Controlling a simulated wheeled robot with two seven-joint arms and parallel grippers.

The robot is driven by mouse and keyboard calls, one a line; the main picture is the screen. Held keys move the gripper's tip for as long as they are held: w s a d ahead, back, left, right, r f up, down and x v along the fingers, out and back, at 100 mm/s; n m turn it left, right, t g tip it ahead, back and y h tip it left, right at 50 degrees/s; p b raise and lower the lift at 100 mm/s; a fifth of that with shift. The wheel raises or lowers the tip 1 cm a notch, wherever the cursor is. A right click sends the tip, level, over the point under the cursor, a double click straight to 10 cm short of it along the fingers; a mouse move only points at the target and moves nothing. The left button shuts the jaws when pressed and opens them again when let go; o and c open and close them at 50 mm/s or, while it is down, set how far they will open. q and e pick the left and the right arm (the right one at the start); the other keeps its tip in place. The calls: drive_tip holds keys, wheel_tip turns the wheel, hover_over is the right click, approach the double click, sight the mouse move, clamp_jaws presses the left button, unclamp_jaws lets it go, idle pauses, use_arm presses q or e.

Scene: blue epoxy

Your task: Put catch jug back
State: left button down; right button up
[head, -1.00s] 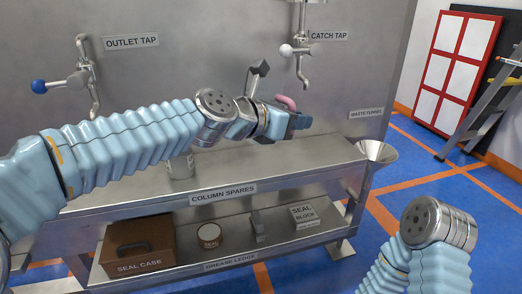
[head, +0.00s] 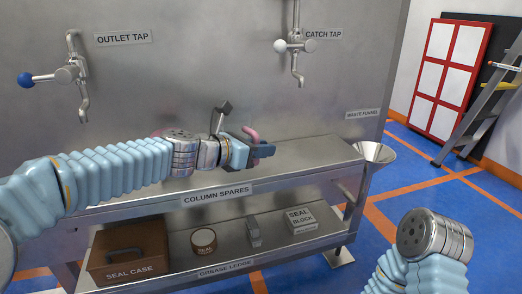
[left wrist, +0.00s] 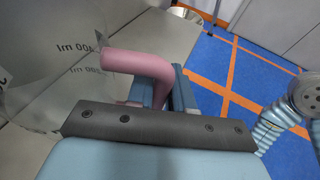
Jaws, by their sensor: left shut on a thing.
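My left gripper (head: 262,151) is shut on the pink handle (head: 251,133) of the catch jug, low over the upper bench top. In the left wrist view the handle (left wrist: 135,64) runs between the two fingers (left wrist: 163,95). The clear jug body (left wrist: 45,75) with dark ml markings shows left of the handle there. In the head view I cannot make out the jug body, nor whether it touches the bench. The catch tap (head: 297,50) is on the panel above. My right gripper is out of view; only part of that arm shows at the lower right.
The steel bench (head: 300,158) is clear to the right of my gripper. A waste funnel (head: 373,153) is at its right end. A small pink part (head: 157,133) shows behind my left arm. The lower shelf holds a seal case (head: 130,250), a round tub and a seal block.

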use_arm(q)
drive_tip(key=shift+f, duration=0.15)
drive_tip(key=c, duration=1)
unclamp_jaws()
drive_tip(key=shift+a+r, duration=0.1)
drive_tip(key=shift+r, duration=0.15)
drive_tip(key=v, duration=1.1)
drive_tip(key=shift+s+a+p, duration=0.3)
